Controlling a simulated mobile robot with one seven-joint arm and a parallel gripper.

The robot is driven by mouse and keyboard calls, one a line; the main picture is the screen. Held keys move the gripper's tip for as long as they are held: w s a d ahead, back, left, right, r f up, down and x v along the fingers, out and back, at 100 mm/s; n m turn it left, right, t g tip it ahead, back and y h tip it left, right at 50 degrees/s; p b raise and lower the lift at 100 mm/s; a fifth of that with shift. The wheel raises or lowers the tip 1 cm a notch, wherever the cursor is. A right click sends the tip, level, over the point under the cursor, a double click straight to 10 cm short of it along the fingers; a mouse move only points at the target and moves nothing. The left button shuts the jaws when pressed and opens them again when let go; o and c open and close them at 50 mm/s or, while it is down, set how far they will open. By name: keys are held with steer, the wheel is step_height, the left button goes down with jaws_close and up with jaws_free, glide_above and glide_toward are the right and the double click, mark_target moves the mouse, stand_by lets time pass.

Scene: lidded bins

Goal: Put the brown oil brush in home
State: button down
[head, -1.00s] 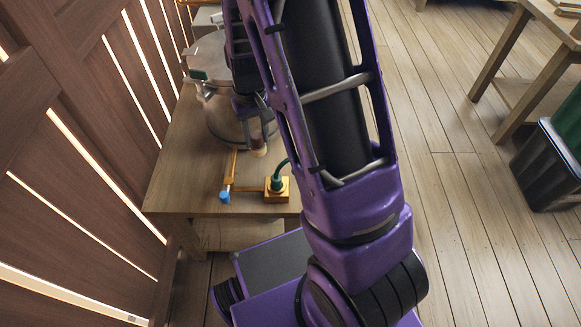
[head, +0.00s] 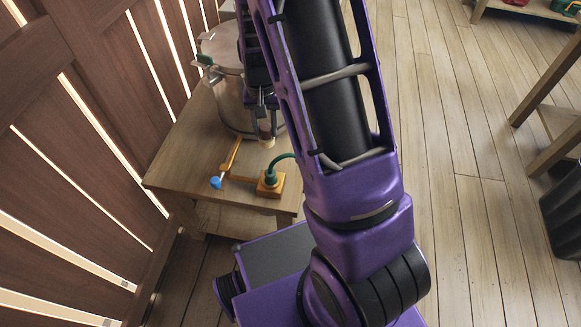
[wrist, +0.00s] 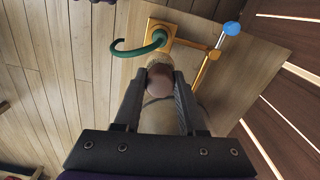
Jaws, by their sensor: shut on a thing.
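My gripper (wrist: 160,95) is shut on the brown oil brush, whose rounded brown body (wrist: 160,77) sits between the fingertips. Its pale tan end (wrist: 159,58) points away from the gripper. In the head view the brush (head: 267,141) hangs below my gripper (head: 266,118), over the small wooden table (head: 190,145) beside the metal pot (head: 231,108). Whether the brush touches the table or pot cannot be told. No place marked as home can be made out.
An orange block with a green hook (head: 270,182) stands near the table's front edge, joined to an orange bar with a blue tip (head: 216,183). A slatted wooden wall (head: 75,130) borders the left. Open floor (head: 460,220) lies right; another table (head: 550,110) stands there.

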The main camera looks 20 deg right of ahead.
steer(key=w+d+f+m+b, duration=0.1)
steer(key=d+f+m, duration=0.1)
steer(key=f+m, duration=0.5)
steer(key=w+d+f+m+b, duration=0.1)
steer(key=w+d+f+m, duration=0.1)
steer(key=f+m, duration=0.5)
steer(key=w+d+f+m+b, duration=0.1)
steer(key=d+f+m+b, duration=0.1)
steer(key=d+f+m, duration=0.2)
steer(key=shift+w+d+f+m, duration=0.1)
steer(key=shift+w+f+m, duration=0.05)
steer(key=shift+f+m, duration=0.75)
steer(key=shift+w+d+f+m, duration=0.1)
steer(key=shift+f+m, duration=0.7)
steer(key=shift+f, duration=0.05)
steer(key=shift+f, duration=0.2)
steer(key=shift+c, duration=2.4)
jaws_free()
step_height(320, 180, up, 12)
steer(key=p, duration=0.1)
steer(key=shift+r+p, duration=0.2)
steer(key=shift+p, duration=0.2)
